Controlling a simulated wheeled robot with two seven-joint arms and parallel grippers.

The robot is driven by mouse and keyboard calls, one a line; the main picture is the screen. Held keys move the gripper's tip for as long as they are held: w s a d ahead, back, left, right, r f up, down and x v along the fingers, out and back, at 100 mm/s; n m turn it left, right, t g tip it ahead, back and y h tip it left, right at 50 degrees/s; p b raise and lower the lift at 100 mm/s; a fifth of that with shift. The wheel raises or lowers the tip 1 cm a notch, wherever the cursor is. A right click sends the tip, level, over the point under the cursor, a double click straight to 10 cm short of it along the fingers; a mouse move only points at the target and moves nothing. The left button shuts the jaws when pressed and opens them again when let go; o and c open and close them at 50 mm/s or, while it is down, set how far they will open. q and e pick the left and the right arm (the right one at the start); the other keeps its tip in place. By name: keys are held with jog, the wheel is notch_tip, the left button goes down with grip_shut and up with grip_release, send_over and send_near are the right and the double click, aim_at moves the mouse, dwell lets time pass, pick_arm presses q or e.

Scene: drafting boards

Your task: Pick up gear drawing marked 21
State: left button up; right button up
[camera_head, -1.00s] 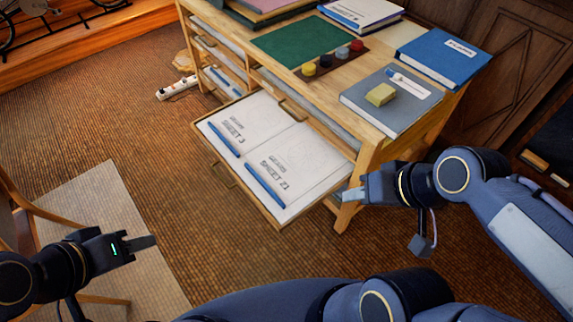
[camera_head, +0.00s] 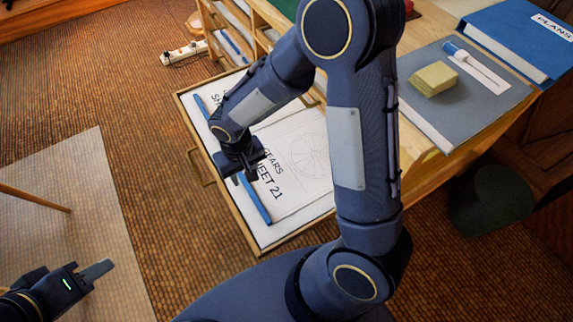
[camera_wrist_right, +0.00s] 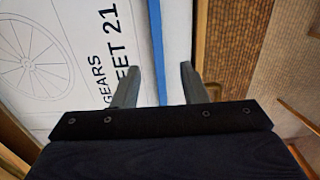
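The gear drawing marked "GEARS SHEET 21" (camera_head: 296,160) lies flat in the open drawer, with a blue strip (camera_head: 254,199) along its left edge. It also shows in the right wrist view (camera_wrist_right: 58,60), with a spoked wheel drawing. My right gripper (camera_head: 246,172) is over the drawer at the strip. In the right wrist view its fingers (camera_wrist_right: 160,84) are apart, one on each side of the blue strip (camera_wrist_right: 157,40), with nothing between them gripped. My left gripper (camera_head: 96,270) is away at the lower left; its finger gap cannot be made out.
On the cabinet top are a grey folder (camera_head: 470,115), a yellow block (camera_head: 434,79) and a blue binder (camera_head: 510,35).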

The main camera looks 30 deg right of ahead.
aim_at(248, 186)
notch_tip(248, 186, down, 6)
jog(key=shift+w+d+f+b, duration=0.1)
jog(key=shift+w+f+b, duration=0.1)
jog(key=shift+b, duration=0.9)
jog(key=shift+c, duration=0.3)
grip_shut()
